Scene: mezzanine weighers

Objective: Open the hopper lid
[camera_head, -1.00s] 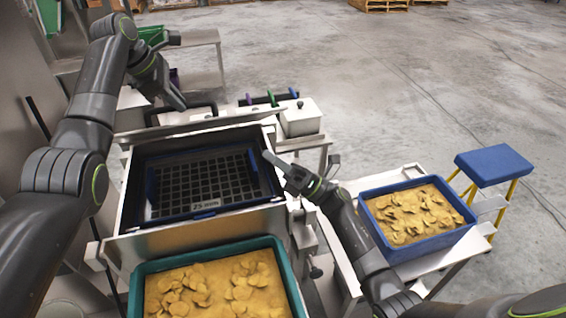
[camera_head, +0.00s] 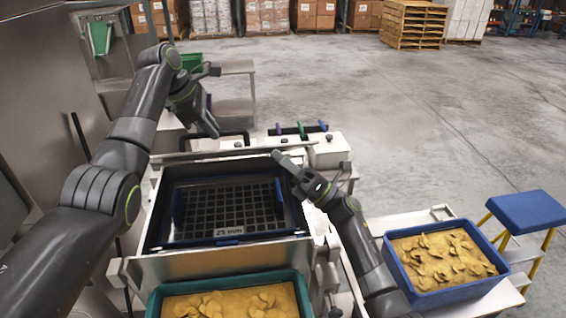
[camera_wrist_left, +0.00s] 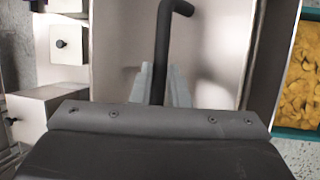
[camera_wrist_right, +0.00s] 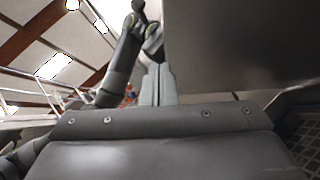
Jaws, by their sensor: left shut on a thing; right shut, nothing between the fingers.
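The hopper (camera_head: 222,263) is an open metal box with a dark grid (camera_head: 225,210) inside. Its lid (camera_head: 215,155) stands raised along the far side, seen nearly edge-on; its pale face fills much of the left wrist view (camera_wrist_left: 215,55). My left gripper (camera_head: 213,134) is behind the lid, shut on its black bar handle (camera_wrist_left: 163,45). My right gripper (camera_head: 277,156) is shut and empty above the hopper's far right corner, near the lid's end. In the right wrist view a grey panel (camera_wrist_right: 240,40) rises close beside its fingers (camera_wrist_right: 158,85); contact is unclear.
A teal crate of chips (camera_head: 235,300) is in front of the hopper. A blue crate of chips (camera_head: 440,290) is on a bench at right, beside a blue step stool (camera_head: 525,212). White lidded boxes (camera_head: 328,150) stand behind the hopper. The floor at right is open.

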